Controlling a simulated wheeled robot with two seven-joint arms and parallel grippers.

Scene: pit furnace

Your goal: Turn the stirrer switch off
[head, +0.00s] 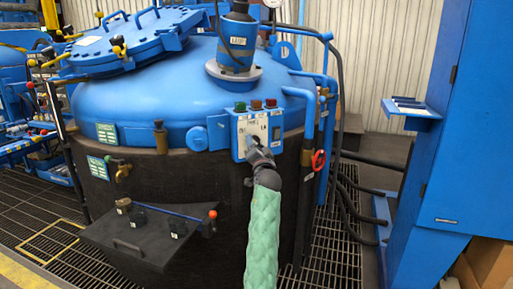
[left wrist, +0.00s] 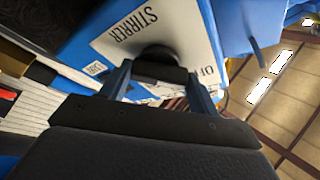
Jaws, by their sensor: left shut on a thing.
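The stirrer switch is a black knob (left wrist: 157,56) on a white plate lettered "STIRRER" (left wrist: 135,27) in the left wrist view. The plate is on the front of a blue control box (head: 240,135) on the furnace vessel, with green, dark red and red caps on top. My left gripper (head: 256,149) is at the box front, its arm in a pale green sleeve. In the left wrist view, the left gripper (left wrist: 160,78) has one finger on each side of the knob and is shut on it. The knob's pointer direction is hidden. My right gripper is not in view.
The blue furnace vessel (head: 140,85) with its lid fills the middle. A red ring handle (head: 319,160) and blue pipes stand right of the box. A dark step box (head: 140,240) juts out at front left. A tall blue cabinet (head: 450,130) stands right, beyond floor grating.

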